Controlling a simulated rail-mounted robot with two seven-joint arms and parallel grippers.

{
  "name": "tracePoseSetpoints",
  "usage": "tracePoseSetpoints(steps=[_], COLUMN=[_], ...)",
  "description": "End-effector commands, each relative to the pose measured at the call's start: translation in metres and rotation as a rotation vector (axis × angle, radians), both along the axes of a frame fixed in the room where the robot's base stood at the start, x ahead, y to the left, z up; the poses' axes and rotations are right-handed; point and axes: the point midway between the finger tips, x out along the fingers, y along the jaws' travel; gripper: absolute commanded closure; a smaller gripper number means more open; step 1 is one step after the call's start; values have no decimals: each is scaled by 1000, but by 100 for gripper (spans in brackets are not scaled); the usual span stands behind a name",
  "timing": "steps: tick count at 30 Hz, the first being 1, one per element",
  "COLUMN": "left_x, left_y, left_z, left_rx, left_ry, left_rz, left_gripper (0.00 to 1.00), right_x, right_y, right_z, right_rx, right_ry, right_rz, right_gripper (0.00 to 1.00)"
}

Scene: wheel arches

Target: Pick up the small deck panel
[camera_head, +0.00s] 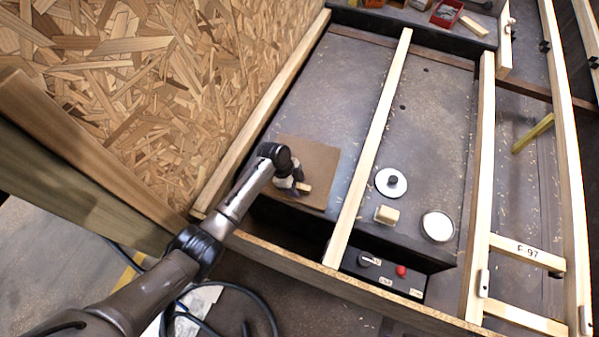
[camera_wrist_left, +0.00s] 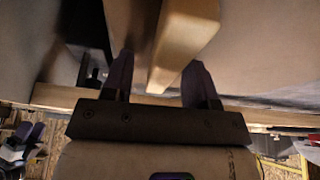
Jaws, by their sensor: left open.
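A flat brown square panel (camera_head: 318,160), which looks like the small deck panel, lies on the dark grey surface between two pale wooden beams. My left gripper (camera_head: 299,187) is over its lower left part, in front of a short pale wooden piece (camera_head: 306,187) that looks like a handle. In the left wrist view my left gripper (camera_wrist_left: 160,85) is open, and a pale wooden bar (camera_wrist_left: 183,40) shows between its fingers. I cannot tell whether the fingers touch it. The gripper and wrist hide part of the panel. My right gripper is not in view.
A pale beam (camera_head: 372,140) runs just right of the panel, and a chipboard wall (camera_head: 160,80) stands to the left. A white disc with a dark knob (camera_head: 391,183), a small pale block (camera_head: 387,214) and a round tin (camera_head: 438,226) sit beyond the beam. A control box (camera_head: 383,272) is in front.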

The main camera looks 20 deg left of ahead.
Motion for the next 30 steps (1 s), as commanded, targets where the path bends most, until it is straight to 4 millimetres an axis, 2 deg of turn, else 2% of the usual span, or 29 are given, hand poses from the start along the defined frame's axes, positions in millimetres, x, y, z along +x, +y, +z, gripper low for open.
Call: tracePoseSetpoints(steps=[16,30], left_x=[0,0], left_y=[0,0], left_z=[-1,-1], left_rx=[0,1], left_ry=[-1,-1], left_rz=[0,0], left_gripper=[48,93], right_x=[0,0], right_y=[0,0], right_z=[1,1], right_rx=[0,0], right_ry=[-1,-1], right_rz=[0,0], right_gripper=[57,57])
